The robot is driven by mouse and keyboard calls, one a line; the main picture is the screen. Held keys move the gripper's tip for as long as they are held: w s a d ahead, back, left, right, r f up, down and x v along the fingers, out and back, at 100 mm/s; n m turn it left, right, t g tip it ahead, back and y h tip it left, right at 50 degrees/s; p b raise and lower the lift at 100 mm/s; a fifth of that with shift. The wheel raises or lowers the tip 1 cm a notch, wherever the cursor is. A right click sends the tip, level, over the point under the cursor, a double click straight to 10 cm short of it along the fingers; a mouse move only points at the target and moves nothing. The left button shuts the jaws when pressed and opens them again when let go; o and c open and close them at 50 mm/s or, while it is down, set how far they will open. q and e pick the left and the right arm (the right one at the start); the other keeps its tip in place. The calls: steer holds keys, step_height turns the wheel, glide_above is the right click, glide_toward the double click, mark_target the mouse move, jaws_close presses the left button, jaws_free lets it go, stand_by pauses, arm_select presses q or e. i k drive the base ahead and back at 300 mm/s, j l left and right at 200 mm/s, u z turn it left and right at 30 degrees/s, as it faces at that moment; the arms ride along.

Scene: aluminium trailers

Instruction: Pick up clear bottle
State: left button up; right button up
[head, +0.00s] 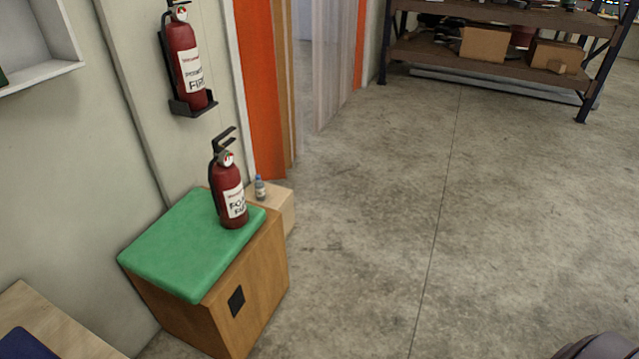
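A small clear bottle (260,189) with a blue cap stands upright on a low light-wood box (284,208) in the head view. The box is behind a wooden cabinet with a green top. The bottle is just right of a red fire extinguisher and apart from it in the picture. Neither of my grippers shows in this view.
The fire extinguisher (229,187) stands on the green-topped cabinet (190,244), in front of the bottle's left side. Another extinguisher (188,66) hangs on the wall. A metal shelf (480,62) with cardboard boxes stands at the back right. The concrete floor (430,200) is clear.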

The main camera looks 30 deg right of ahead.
mark_target(258, 185)
steer(key=z, duration=0.4)
steer(key=u, duration=0.45)
steer(key=i+l+u, duration=0.15)
steer(key=u, duration=0.2)
steer(key=l+u, duration=0.35)
steer(key=i+l+u, duration=0.15)
steer(key=u, duration=0.2)
steer(key=l+u, duration=0.25)
steer(key=l, duration=0.7)
steer(key=l+u, duration=0.2)
steer(key=l, duration=0.75)
steer(key=l+u, duration=0.25)
steer(key=l, duration=0.7)
steer(key=k+l, duration=0.1)
steer(key=l, duration=0.7)
steer(key=k+l, duration=0.1)
steer(key=l, duration=0.7)
